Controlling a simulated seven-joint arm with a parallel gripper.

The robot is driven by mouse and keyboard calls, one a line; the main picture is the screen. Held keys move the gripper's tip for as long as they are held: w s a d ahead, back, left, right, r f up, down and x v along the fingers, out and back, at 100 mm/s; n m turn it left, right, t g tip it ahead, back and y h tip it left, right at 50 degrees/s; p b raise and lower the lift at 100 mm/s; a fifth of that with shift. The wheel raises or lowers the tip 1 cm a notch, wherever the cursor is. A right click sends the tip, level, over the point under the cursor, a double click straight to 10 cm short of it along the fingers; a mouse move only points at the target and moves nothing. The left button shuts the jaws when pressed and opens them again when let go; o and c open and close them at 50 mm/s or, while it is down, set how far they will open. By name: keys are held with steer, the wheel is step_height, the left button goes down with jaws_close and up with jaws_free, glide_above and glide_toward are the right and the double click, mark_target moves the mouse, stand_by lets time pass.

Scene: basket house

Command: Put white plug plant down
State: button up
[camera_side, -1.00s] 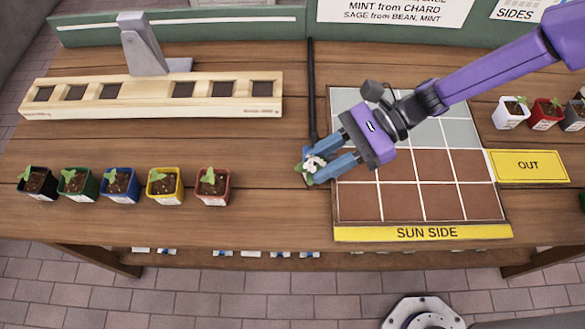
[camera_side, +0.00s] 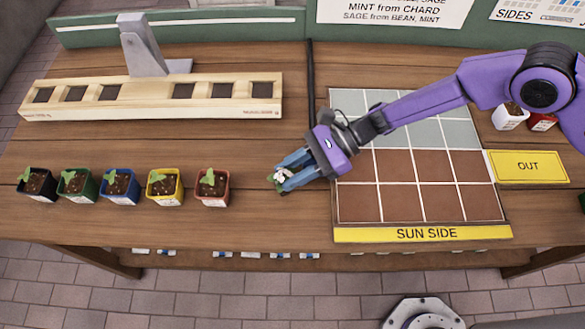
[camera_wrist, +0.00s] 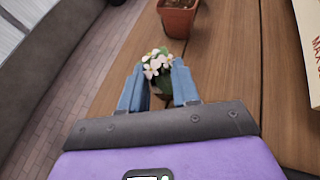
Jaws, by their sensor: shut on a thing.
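The white-flowered plug plant (camera_side: 281,176) is held between the blue fingers of my gripper (camera_side: 288,173) in the side view. It also shows in the wrist view (camera_wrist: 158,67), with white blossoms and green leaves above the fingertips of my gripper (camera_wrist: 160,85). My gripper is shut on it, left of the SUN SIDE grid and to the right of the red pot (camera_side: 213,186). The lower part of the plug is mostly hidden by the fingers. I cannot tell whether it touches the table.
Black, green, blue and yellow pots with seedlings stand in a row left of the red pot. A wooden tray (camera_side: 140,110) with square holes lies at the back left. The grid (camera_side: 400,204) is empty on its visible cells. Bare table lies between the red pot and the grid.

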steer(key=shift+f, duration=0.15)
steer(key=o, duration=1)
steer(key=shift+w+d+r, duration=0.1)
steer(key=shift+d+r, duration=0.05)
steer(key=shift+r, duration=0.1)
steer(key=v, duration=1.1)
steer(key=shift+w+d+r, duration=0.15)
steer(key=shift+d, duration=0.15)
